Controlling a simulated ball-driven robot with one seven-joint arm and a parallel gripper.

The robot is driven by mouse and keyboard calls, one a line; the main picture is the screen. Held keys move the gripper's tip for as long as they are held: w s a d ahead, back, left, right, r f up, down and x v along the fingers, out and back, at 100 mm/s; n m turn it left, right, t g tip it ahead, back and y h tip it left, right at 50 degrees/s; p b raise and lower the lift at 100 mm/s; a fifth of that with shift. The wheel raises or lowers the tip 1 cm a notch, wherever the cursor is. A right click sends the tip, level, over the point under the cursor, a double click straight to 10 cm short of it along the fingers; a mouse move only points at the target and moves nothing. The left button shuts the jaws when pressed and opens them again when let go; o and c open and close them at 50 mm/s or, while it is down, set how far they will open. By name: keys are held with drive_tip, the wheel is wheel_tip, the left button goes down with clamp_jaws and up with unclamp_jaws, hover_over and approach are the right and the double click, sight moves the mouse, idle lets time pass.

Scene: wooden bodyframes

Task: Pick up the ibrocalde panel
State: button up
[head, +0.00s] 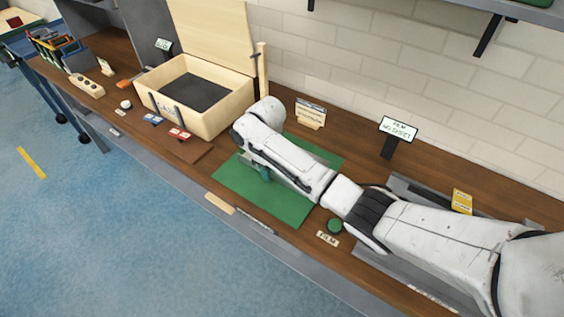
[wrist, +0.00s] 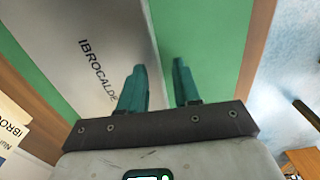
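The ibrocalde panel (wrist: 85,45) is a flat grey piece with the dark word IBROCALDE on it, over a green mat (wrist: 205,40) in the wrist view. In the wrist picture the panel's right edge runs between the fingers; the left finger overlaps the panel and the right finger lies over the green. I cannot tell whether they touch it. In the head view one teal fingertip (head: 265,174) shows low over the green mat (head: 250,195).
A pale wooden box (head: 207,119) with a raised lid stands left of the mat. A label card (head: 311,115) and a black-framed sign (head: 398,129) stand at the back near the brick wall. Blue floor lies beyond the bench.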

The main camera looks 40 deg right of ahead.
drive_tip(key=shift+c, duration=0.4)
clamp_jaws()
